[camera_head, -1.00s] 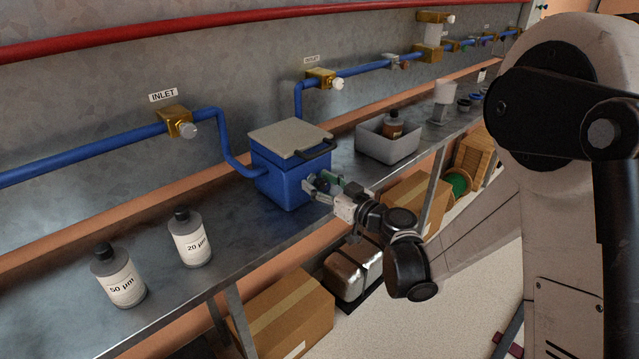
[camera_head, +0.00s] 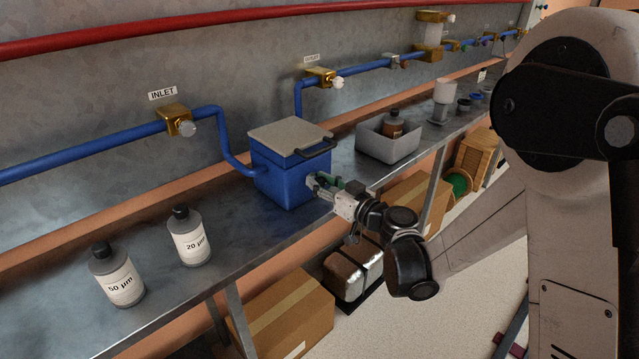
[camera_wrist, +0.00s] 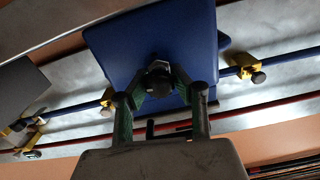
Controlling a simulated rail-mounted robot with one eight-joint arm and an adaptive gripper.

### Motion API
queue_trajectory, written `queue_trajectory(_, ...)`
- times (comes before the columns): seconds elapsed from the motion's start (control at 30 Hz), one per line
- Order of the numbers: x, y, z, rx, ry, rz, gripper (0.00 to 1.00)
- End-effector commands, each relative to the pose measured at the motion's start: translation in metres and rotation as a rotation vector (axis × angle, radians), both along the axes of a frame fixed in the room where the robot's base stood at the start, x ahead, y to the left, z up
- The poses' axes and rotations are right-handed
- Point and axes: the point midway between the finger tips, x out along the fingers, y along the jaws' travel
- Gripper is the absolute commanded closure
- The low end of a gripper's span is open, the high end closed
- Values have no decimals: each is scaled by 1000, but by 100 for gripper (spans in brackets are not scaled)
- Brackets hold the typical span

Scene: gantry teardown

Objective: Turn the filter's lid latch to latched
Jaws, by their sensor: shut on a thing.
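The filter is a blue box (camera_head: 277,184) with a grey lid (camera_head: 290,136) on the bench; the lid looks closed, with a dark handle (camera_head: 316,149) on its front edge. My gripper (camera_head: 318,182) is at the box's front right face. In the wrist view the blue box (camera_wrist: 140,50) fills the upper middle, and my gripper's green fingers (camera_wrist: 160,88) are shut on a dark round knob (camera_wrist: 157,80) on that face, which I take to be the lid latch. The fingers partly hide the latch, so its setting cannot be told.
Two bottles, marked 50 µm (camera_head: 117,275) and 20 µm (camera_head: 188,236), stand on the bench to the left. A grey bin (camera_head: 388,146) with a brown bottle (camera_head: 393,124) stands to the right. Blue pipes run from the box to the inlet valve (camera_head: 176,121) and a second valve (camera_head: 321,77).

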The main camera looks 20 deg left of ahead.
Motion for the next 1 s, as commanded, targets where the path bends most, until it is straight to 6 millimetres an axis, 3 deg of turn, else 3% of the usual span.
queue_trajectory(1.0,2,-1,-3,469,810,0,100)
